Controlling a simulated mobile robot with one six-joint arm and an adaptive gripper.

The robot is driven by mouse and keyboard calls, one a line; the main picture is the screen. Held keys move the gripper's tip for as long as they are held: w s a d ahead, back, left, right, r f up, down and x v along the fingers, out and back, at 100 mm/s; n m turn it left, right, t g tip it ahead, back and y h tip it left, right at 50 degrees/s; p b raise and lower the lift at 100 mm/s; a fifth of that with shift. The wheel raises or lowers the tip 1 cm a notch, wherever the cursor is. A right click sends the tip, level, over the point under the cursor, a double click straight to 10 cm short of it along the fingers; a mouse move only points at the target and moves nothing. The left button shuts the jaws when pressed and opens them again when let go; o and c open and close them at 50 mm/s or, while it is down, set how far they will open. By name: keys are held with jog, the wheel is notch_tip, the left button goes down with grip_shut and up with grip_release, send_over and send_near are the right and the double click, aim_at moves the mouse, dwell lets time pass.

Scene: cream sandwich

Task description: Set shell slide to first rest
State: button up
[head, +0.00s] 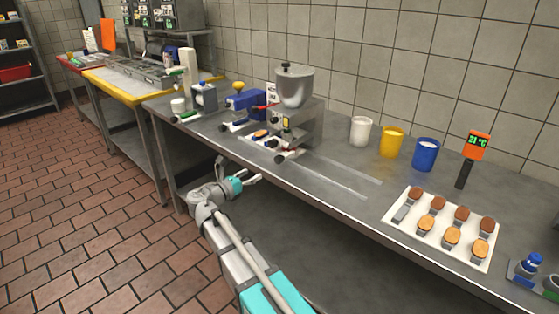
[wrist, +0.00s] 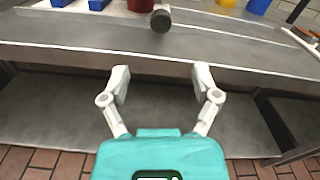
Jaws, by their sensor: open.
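A metal depositor with a conical hopper (head: 294,88) stands on the steel counter. At its base is a low slide (head: 262,143), with small pieces on it and a dark round-ended knob (head: 281,158) at the counter's front side. A dark knob (wrist: 161,20) also shows at the top of the wrist view, near the counter edge. Which of the low parts is the shell slide is hard to tell at this size. My gripper (head: 248,177) is open and empty, in front of and below the counter edge. In the wrist view my gripper (wrist: 162,72) points toward the counter, apart from the knob.
White (head: 361,131), yellow (head: 392,142) and blue (head: 425,155) cups stand right of the depositor. A white tray (head: 403,234) holds several brown and tan pieces. Two pale rails (head: 335,178) lie on the counter. A blue device (head: 246,102) stands left. The counter's front edge (wrist: 160,52) lies ahead of my gripper.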

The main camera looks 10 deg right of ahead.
aim_at(276, 160)
jog(key=x, duration=1.2)
jog(key=shift+w+d, duration=0.15)
jog(key=shift+d, duration=0.1)
grip_shut()
